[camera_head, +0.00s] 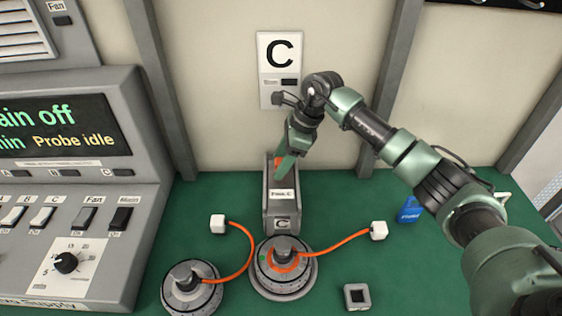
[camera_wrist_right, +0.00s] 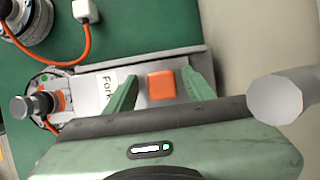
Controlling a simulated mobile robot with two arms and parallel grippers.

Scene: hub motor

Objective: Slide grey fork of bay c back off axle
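The grey fork of bay C (camera_head: 281,195) has a white label reading "Fork" and lies in a grey channel behind the hub motor (camera_head: 283,266). In the right wrist view the fork (camera_wrist_right: 135,88) carries an orange block (camera_wrist_right: 161,85). The motor's axle (camera_wrist_right: 19,107) stands beyond its front end; whether the fork touches it is unclear. My right gripper (camera_head: 284,160) is over the rear of the fork. In the wrist view its fingers (camera_wrist_right: 161,76) are apart, one on each side of the orange block, with gaps visible. My left gripper is out of view.
A second motor (camera_head: 190,287) with an orange cable stands at left. White plugs (camera_head: 218,223) (camera_head: 379,230) lie on the green bench. A grey square part (camera_head: 357,296) and a blue item (camera_head: 409,210) are at right. The control console (camera_head: 75,200) bounds the left; the "C" wall panel (camera_head: 280,70) is behind.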

